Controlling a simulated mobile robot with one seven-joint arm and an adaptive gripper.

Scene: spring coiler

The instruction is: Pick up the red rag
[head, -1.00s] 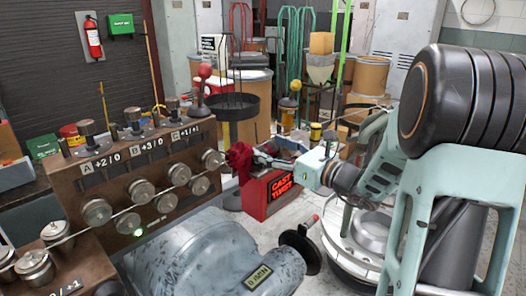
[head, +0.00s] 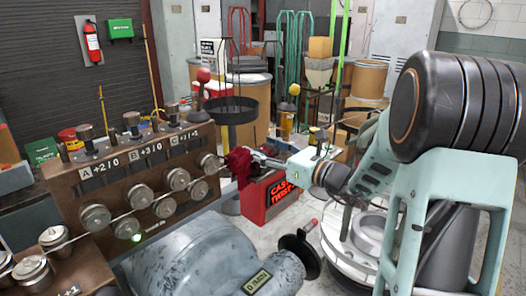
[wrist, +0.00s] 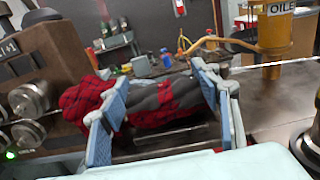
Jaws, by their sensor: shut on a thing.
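The red rag (head: 241,166) is a dark red, bunched cloth beside the right end of the brown roller machine. In the wrist view the rag (wrist: 88,92) shows a red and black check, with grey and red folds between the fingers. My gripper (head: 258,160) reaches in from the right and is shut on the rag. In the wrist view its blue-grey fingers stand on both sides of the cloth. I cannot tell whether the rag touches the machine or the wire.
The roller machine (head: 130,172) stands left, with a thin wire running out past the rag. A red box (head: 268,197) sits just below my gripper. A grey motor housing (head: 205,255) fills the front. A yellow oiler (wrist: 275,35) stands right in the wrist view.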

